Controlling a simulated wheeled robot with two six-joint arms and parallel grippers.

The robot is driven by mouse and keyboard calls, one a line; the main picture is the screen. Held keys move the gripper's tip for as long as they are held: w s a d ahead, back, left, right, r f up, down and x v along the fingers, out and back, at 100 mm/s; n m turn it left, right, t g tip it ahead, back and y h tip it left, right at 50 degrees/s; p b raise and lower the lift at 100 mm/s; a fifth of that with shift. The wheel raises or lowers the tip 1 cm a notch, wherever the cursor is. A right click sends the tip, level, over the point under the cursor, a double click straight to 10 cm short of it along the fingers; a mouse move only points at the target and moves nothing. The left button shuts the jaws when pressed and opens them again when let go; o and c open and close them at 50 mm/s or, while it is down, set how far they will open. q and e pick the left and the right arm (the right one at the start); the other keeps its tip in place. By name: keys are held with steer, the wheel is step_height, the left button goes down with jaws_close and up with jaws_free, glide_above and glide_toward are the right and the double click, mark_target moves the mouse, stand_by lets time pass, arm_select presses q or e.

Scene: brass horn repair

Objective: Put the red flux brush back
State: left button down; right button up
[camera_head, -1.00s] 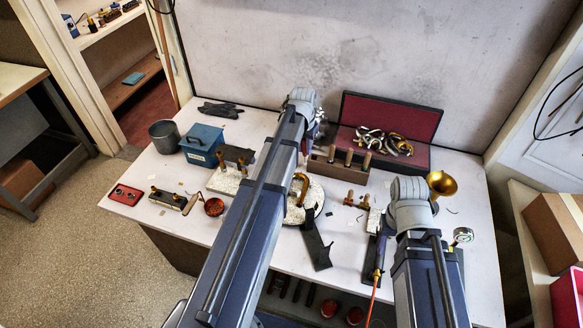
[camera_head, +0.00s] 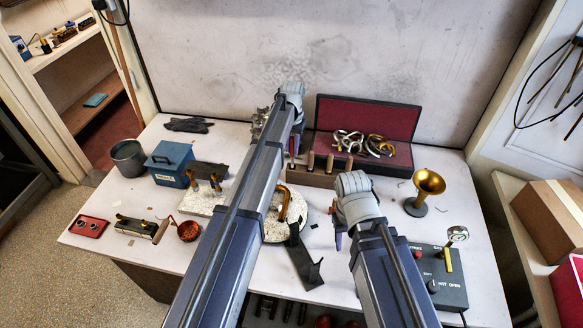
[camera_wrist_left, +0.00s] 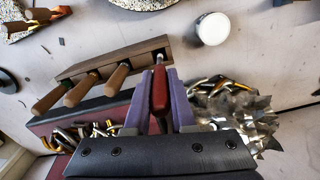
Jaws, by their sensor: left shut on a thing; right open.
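The red-handled flux brush (camera_wrist_left: 160,92) is between the purple fingers of my left gripper (camera_wrist_left: 161,80) in the left wrist view. My left gripper is shut on it. Its far end is at the end of the wooden rack (camera_wrist_left: 120,67), which also shows in the head view (camera_head: 322,178); I cannot tell whether it is seated in a hole. Several wooden-handled tools (camera_wrist_left: 83,88) stand in the rack. In the head view, my left gripper (camera_head: 294,145) is largely hidden behind its arm. My right gripper (camera_head: 338,234) is open over the table, mostly hidden by its wrist.
A red-lined case (camera_head: 366,120) with metal parts stands behind the rack. Crumpled silvery metal (camera_wrist_left: 235,112) lies close beside my left gripper. A brass horn bell (camera_head: 428,183) and a grey control box (camera_head: 440,278) are at right. A white round jar (camera_wrist_left: 211,29) stands near the rack.

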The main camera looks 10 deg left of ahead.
mark_target(292, 156)
arm_select(q)
steer(key=shift+f+b, duration=2.65)
steer(key=shift+f, duration=0.65)
steer(key=shift+r, duration=0.15)
steer(key=c, duration=1.2)
jaws_free()
steer(key=shift+f, duration=0.2)
steer(key=o, duration=0.4)
steer(key=shift+o, duration=0.2)
steer(key=shift+r, duration=0.15)
step_height(292, 156, up, 12)
steer(key=p, duration=1.2)
steer(key=shift+r, duration=0.1)
